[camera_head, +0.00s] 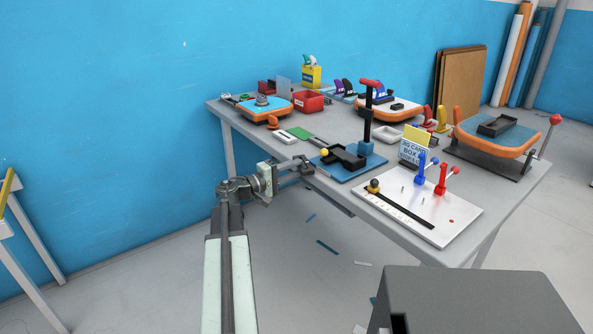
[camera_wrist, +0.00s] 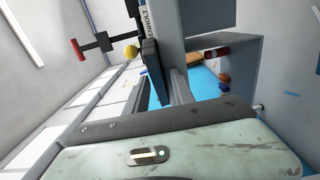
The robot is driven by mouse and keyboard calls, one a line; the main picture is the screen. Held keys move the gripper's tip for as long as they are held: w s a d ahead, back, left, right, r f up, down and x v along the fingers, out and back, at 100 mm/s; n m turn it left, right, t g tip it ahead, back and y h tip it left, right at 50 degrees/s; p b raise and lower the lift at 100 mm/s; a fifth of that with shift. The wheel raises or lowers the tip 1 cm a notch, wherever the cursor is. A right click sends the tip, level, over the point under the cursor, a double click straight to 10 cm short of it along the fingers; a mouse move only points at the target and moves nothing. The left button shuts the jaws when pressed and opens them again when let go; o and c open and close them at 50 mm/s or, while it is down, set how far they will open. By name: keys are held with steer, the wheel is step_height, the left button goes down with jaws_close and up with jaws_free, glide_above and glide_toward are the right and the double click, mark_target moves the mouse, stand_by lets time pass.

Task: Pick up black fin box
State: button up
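A black fin box (camera_head: 347,158) sits on a blue jig base (camera_head: 365,172) near the table's front left edge. A yellow knob (camera_head: 324,152) is at its left end, and a post with a red handle (camera_head: 370,83) stands behind it. My gripper (camera_head: 308,168) is at the table's edge, just left of the jig, pointing toward it. Its fingers look open and empty. In the wrist view, my gripper (camera_wrist: 164,82) shows two separated fingers, with the yellow knob (camera_wrist: 131,52) and a dark part just beyond them. I cannot tell whether they touch it.
The table (camera_head: 400,232) also holds a white plate (camera_head: 440,215) with red and blue clamps at the front right. Orange-edged boards (camera_head: 495,135) with black boxes lie at the right and back. A red bin (camera_head: 308,101) stands at the back. Scraps lie on the floor.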

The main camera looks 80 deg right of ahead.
steer(key=shift+s+d, duration=0.1)
jaws_close()
steer(key=w+a+r+p, duration=0.7)
steer(key=w+a, duration=0.2)
steer(key=w, duration=0.1)
steer(key=shift+w+a+r, duration=0.2)
steer(key=shift+a+r, duration=0.05)
steer(key=shift+a, duration=0.05)
stand_by(0.5)
